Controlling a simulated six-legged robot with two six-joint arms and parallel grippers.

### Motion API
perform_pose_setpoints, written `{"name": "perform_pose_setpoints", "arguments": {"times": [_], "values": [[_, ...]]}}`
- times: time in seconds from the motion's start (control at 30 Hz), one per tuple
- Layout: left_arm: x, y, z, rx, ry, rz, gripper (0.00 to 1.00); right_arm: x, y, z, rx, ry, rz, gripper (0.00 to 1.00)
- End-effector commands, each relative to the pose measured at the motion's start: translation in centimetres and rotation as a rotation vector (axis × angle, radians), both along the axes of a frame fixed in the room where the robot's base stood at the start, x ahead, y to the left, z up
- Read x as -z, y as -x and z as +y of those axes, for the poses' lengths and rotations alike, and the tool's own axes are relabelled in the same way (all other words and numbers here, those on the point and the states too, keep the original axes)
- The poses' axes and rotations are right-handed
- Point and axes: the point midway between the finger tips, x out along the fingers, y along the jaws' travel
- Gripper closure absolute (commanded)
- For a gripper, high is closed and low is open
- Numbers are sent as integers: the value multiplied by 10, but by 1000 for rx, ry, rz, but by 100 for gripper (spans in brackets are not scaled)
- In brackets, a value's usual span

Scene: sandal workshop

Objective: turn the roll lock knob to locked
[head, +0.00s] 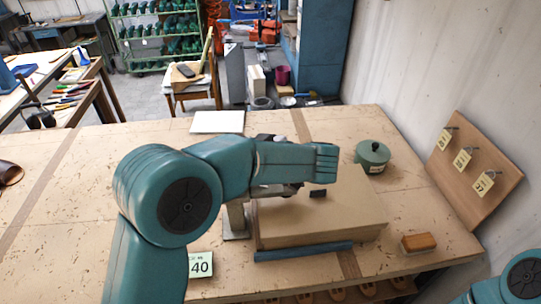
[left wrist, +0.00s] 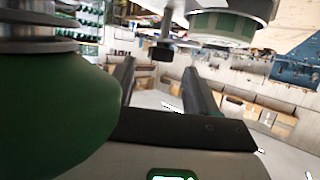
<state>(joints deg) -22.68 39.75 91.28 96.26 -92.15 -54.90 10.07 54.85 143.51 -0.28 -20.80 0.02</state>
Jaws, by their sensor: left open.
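I cannot make out the roll lock knob for certain. A small black block (head: 318,193) stands on the brown box-like block (head: 345,215) on the workbench, just right of my left wrist. A small dark piece (left wrist: 161,52) shows beyond the fingertips in the left wrist view; I cannot tell whether it is the same thing. My left gripper (left wrist: 158,70) is open, with nothing visible between its two dark fingers. In the head view it is mostly hidden under my left arm, over the block. My right arm shows only at the lower right corner; its gripper is out of view.
A lidded green pot (head: 372,156), a wooden brush-like block (head: 418,242) and a hook board (head: 473,167) are at the right. A teal bar (head: 303,251) lies along the block's front edge. A white sheet (head: 217,122) lies behind. The bench's left is mostly clear.

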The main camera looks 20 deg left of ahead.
Motion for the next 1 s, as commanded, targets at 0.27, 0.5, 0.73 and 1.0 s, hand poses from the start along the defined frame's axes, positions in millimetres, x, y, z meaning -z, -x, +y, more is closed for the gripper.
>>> {"name": "perform_pose_setpoints", "arguments": {"times": [0.27, 0.5, 0.73, 1.0], "values": [[-27, 22, -68, 4, 2, -5, 41, 17, 0, 0, 0, 0, 0, 45], [-45, 34, -105, 2, 1, -4, 41, 21, 0, 0, 0, 0, 0, 45], [-50, 38, -114, 0, 0, -2, 41, 21, 0, 0, 0, 0, 0, 45], [-50, 38, -114, 0, 0, -2, 41, 21, 0, 0, 0, 0, 0, 45]]}}
